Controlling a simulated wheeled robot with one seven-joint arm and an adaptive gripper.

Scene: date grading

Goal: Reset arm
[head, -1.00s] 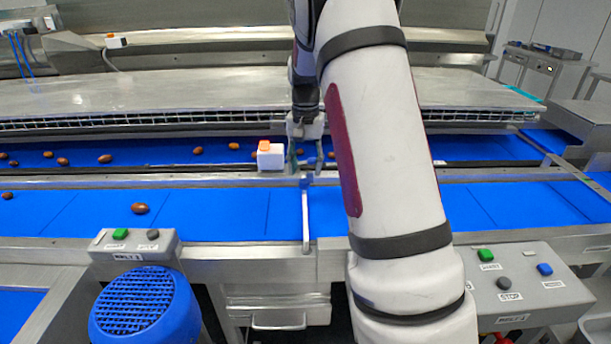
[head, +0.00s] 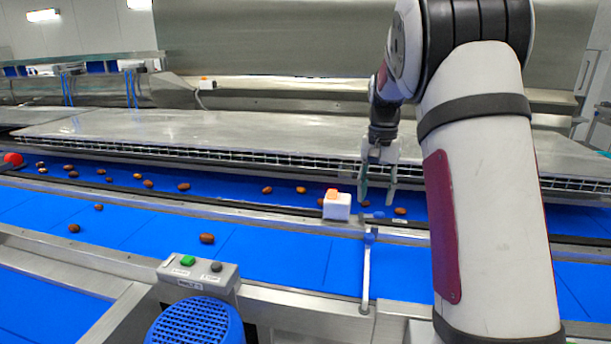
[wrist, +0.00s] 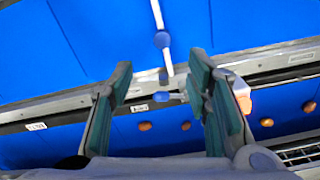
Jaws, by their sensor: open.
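My gripper (head: 377,198) is open and hangs over the far blue belt (head: 240,200) in the head view, just right of a small white box with an orange top (head: 337,205). In the wrist view my gripper's green-padded fingers (wrist: 160,78) stand apart with nothing held between them. Brown dates lie on the far belt, one of them (head: 400,211) close to the right fingertip. The white and orange box (wrist: 238,100) shows behind the right finger in the wrist view.
A thin upright post (head: 366,270) stands at the near belt (head: 290,262). A grey control box (head: 199,274) and a blue motor cover (head: 196,325) are at the front. A metal deck (head: 220,130) lies behind the far belt. A red round thing (head: 13,158) is at far left.

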